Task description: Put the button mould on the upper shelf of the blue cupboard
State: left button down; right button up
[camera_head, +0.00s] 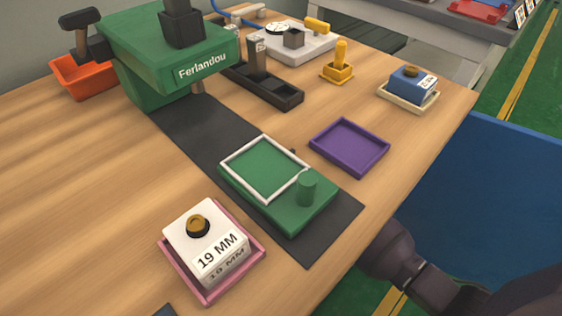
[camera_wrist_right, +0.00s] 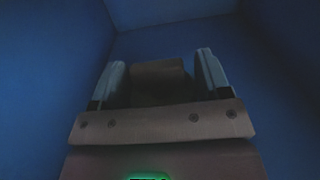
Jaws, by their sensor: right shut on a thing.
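My right gripper (camera_wrist_right: 160,68) is shut on a dark block (camera_wrist_right: 158,84) in the right wrist view. The block is dim, so I cannot tell whether it is the button mould. Blue walls of the blue cupboard (camera_wrist_right: 48,75) surround the gripper, but which shelf level it is at cannot be told. In the head view the blue cupboard (camera_head: 500,185) shows as a blue panel at the right. My right arm reaches towards it from the lower right, and its gripper is out of that view. My left gripper is not in view.
On the wooden table (camera_head: 60,190) stand a green press (camera_head: 175,55), a white 19 MM block (camera_head: 205,245) in a pink tray, a green fixture (camera_head: 290,210), an empty purple tray (camera_head: 350,147) and a blue block (camera_head: 408,87) in a cream tray. The cupboard adjoins the table's right edge.

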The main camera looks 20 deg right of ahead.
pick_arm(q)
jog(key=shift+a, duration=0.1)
pick_arm(e)
jog(key=shift+r, duration=0.2)
jog(key=shift+f, duration=0.3)
jog(key=o, duration=1.8)
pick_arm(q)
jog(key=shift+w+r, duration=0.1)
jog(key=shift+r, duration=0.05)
pick_arm(e)
jog(key=shift+r, duration=0.15)
jog(key=shift+r, duration=0.15)
pick_arm(q)
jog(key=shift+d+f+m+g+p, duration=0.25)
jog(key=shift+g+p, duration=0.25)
jog(key=shift+p, duration=0.55)
pick_arm(e)
jog(key=shift+v, duration=6)
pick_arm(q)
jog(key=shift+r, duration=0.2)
